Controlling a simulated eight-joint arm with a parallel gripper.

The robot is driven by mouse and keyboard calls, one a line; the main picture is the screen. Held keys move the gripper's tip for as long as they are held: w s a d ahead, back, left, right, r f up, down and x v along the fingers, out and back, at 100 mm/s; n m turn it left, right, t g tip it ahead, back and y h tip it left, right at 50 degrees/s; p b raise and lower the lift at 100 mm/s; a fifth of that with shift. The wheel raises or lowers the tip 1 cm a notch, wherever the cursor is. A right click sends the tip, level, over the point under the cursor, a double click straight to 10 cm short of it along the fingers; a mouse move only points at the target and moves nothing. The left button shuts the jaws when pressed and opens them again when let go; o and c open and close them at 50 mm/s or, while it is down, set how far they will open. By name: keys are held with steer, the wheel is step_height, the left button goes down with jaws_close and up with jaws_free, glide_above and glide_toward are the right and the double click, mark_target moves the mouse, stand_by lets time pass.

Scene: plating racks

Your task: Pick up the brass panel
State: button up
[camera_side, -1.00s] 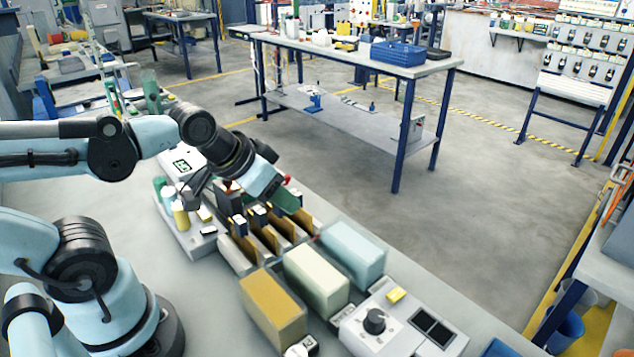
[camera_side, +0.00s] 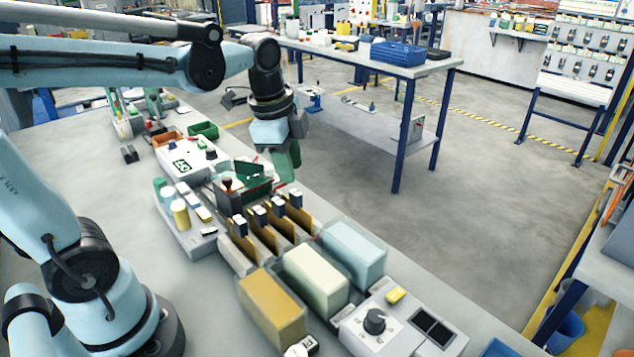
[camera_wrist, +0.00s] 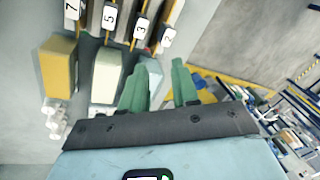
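Several brass-brown panels (camera_side: 266,234) stand upright in a row in a grey rack, each with a dark clip and white tag on top. In the wrist view the panels (camera_wrist: 107,38) show edge-on at the top, with tags reading 7, 5, 3 and 2. They look alike in colour, and I cannot tell which one is meant. My gripper (camera_side: 286,165) hangs beyond the far side of the rack, higher than the panels and apart from them. In the wrist view its green fingers (camera_wrist: 160,80) are spread with nothing between them.
Yellow (camera_side: 272,308), cream (camera_side: 316,280) and pale blue (camera_side: 353,252) blocks stand in front of the rack. A control box with a knob (camera_side: 375,320) is at right.

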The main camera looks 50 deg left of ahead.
mark_target(296, 205)
steer(key=w+m, duration=0.1)
steer(key=m, duration=0.1)
steer(key=w+a+m+g, duration=0.1)
steer(key=shift+a+m+g, duration=0.2)
steer(key=shift+m+g, duration=0.1)
steer(key=shift+m, duration=0.1)
steer(key=m, duration=0.1)
steer(key=w+m+g, duration=0.1)
steer(key=shift+a+m, duration=0.3)
steer(key=shift+a, duration=0.1)
step_height(296, 205, down, 7)
steer(key=shift+r, duration=0.2)
steer(key=shift+s+d+f, duration=0.1)
steer(key=shift+f, duration=1.3)
steer(key=shift+s+f, duration=0.1)
steer(key=shift+f, duration=1.3)
jaws_close()
